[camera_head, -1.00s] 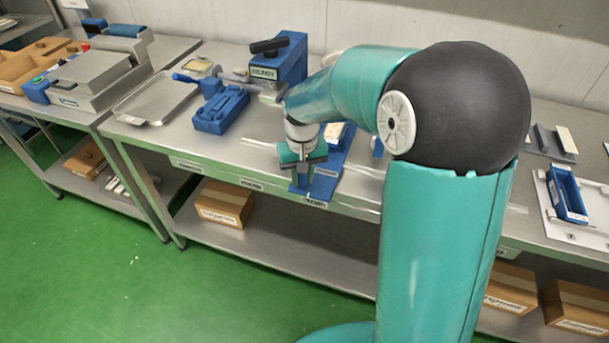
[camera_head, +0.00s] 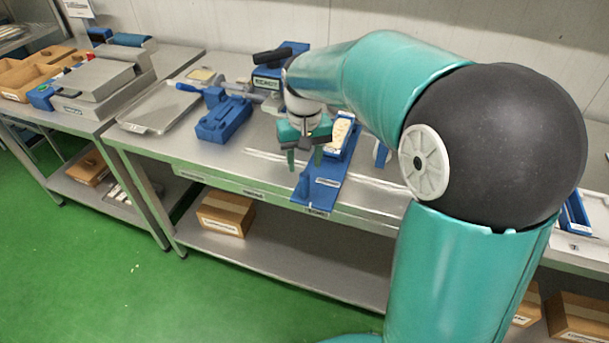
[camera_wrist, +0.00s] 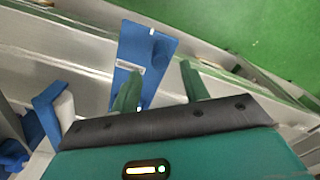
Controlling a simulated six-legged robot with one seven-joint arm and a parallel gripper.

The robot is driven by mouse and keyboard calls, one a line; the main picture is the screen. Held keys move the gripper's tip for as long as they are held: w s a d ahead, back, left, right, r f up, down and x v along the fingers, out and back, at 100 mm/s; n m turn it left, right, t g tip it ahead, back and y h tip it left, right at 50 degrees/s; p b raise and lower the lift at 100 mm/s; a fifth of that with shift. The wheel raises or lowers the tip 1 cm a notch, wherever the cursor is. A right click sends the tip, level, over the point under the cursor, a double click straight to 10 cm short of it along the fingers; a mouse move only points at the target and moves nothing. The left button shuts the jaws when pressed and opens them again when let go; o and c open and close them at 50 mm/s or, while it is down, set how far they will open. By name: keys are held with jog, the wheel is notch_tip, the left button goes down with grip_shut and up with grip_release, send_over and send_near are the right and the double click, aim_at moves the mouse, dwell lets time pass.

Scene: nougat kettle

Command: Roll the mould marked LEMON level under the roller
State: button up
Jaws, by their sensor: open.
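A long blue mould or tray (camera_head: 340,139) with a cream-coloured filling lies lengthwise on the steel table, just right of my gripper. A blue base (camera_head: 322,186) with a pale label runs from it to the table's front edge. The base also shows in the wrist view (camera_wrist: 150,48), beyond my fingers. My gripper (camera_head: 304,162) is open, pointing down at the base's left side, with nothing seen between the fingers (camera_wrist: 158,88). I cannot read LEMON on any label. A white cylinder (camera_wrist: 63,108) beside a blue block shows left in the wrist view; I cannot tell whether it is the roller.
A blue fixture (camera_head: 223,118) and a metal tray (camera_head: 155,108) stand to the left. A blue machine with a black handle (camera_head: 272,55) is behind. A grey machine (camera_head: 105,82) stands on the far-left table. Cardboard boxes (camera_head: 226,213) sit on the lower shelf. Bare table lies left of my gripper.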

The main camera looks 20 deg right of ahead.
notch_tip(320, 180, up, 5)
dwell(0.3)
jog(key=s+d+r+t, duration=0.1)
jog(key=s+t, duration=0.4)
jog(key=s, duration=1.6)
jog(key=shift+r+t, duration=0.3)
dwell(1.0)
